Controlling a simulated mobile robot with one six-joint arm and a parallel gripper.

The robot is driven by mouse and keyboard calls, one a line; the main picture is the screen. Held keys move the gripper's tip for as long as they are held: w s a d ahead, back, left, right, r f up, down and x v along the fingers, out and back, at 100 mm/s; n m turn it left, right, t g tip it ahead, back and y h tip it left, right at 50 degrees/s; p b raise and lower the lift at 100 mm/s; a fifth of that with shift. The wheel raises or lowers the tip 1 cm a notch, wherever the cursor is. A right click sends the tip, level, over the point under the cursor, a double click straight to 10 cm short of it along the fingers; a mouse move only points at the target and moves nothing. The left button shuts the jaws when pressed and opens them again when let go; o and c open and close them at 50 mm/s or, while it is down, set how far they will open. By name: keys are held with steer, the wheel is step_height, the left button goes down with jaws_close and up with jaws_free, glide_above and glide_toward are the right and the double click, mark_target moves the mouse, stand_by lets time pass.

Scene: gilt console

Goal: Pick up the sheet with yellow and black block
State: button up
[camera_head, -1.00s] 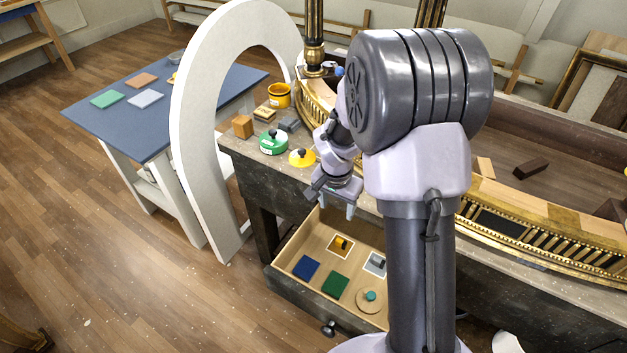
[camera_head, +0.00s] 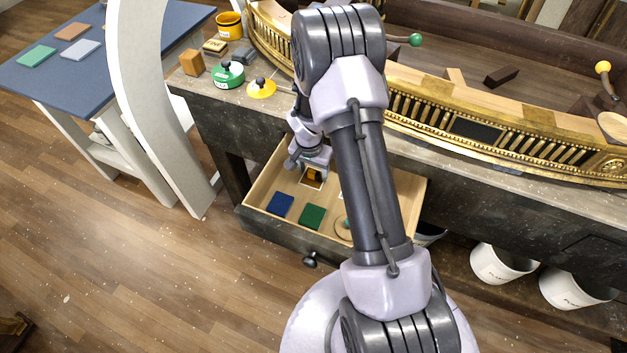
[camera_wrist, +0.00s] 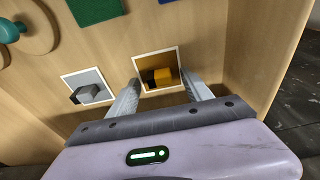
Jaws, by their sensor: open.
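The sheet with the yellow and black block (camera_wrist: 160,72) lies on the wooden drawer floor, a white-bordered square with a yellow and black block on it. In the head view it shows in part (camera_head: 312,177), just below my gripper. My gripper (camera_wrist: 160,88) is open, pointing down into the drawer (camera_head: 258,196). In the wrist view its two fingers appear on either side of the lower part of the sheet, with the block between and beyond their tips. Nothing is held. I cannot tell how far above the sheet the fingertips are.
A sheet with a grey block (camera_wrist: 88,90) lies to the left in the wrist view. A blue square (camera_head: 280,204), a green square (camera_head: 312,216) and a round wooden disc with a teal knob (camera_wrist: 20,30) share the drawer. A drawer wall (camera_wrist: 255,60) stands close right in the wrist view.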

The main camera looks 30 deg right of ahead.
mark_target(313, 173)
jaws_close()
step_height(313, 173, up, 10)
steer(key=p, duration=0.4)
steer(key=c, duration=0.8)
jaws_free()
steer(key=shift+c, duration=0.2)
jaws_close()
